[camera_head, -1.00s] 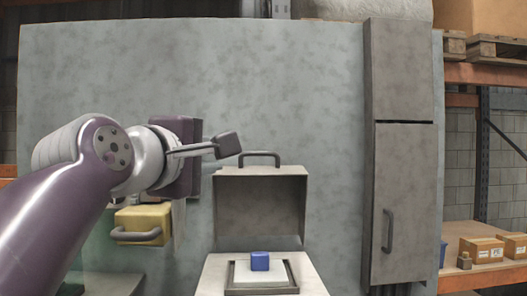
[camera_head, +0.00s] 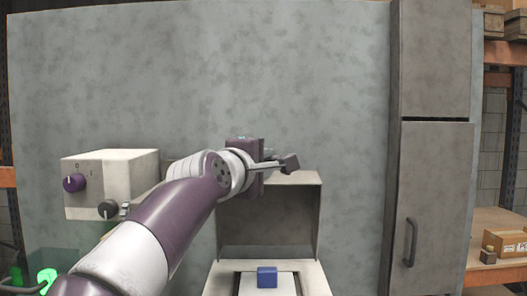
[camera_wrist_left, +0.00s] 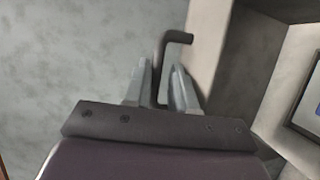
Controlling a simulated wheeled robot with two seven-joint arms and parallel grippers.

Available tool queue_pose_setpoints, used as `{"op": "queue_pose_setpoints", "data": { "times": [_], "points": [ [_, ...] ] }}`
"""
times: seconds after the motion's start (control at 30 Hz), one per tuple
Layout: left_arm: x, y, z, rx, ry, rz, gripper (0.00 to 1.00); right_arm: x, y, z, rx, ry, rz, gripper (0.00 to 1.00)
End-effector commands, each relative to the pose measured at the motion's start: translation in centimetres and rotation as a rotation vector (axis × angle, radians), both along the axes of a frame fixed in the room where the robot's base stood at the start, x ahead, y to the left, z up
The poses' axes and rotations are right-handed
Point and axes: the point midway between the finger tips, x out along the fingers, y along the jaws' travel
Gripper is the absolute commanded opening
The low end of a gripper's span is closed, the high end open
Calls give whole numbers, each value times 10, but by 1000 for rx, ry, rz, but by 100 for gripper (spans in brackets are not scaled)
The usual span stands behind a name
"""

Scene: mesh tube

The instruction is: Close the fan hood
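The grey fan hood (camera_head: 306,179) stands raised above a pale base (camera_head: 217,283), with its dark inside facing me. A blue block (camera_head: 267,277) sits on the base below it. My left gripper (camera_head: 290,163) is at the hood's top edge and hides the handle in the head view. In the left wrist view the dark bent handle (camera_wrist_left: 176,38) runs down between the two grey fingers of the left gripper (camera_wrist_left: 160,75). The fingers lie close on both sides, but whether they press on it is unclear. My right gripper is not in view.
A white control box (camera_head: 110,178) with knobs is at the left, partly beside my arm. A tall grey cabinet (camera_head: 432,190) with a handle stands right of the hood. The grey wall panel (camera_head: 200,70) rises behind. A green glow (camera_head: 46,276) shows at lower left.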

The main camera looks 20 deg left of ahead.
Motion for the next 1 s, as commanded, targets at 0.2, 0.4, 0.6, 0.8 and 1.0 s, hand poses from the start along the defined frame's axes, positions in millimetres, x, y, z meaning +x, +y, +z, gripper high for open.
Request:
{"op": "queue_pose_setpoints", "data": {
  "times": [0.2, 0.4, 0.6, 0.8, 1.0],
  "points": [
    [1, 0, -1, 0, 1, -1, 23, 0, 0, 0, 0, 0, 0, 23],
    [1, 0, -1, 0, 1, 0, 0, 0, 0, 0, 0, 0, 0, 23],
    [1, 0, -3, 0, 4, -1, 0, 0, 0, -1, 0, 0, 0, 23],
    [1, -1, -5, 2, 2, -1, 0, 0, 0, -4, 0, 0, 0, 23],
    [-2, -2, -8, 5, -9, -2, 0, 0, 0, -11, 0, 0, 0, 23]
  ]
}}
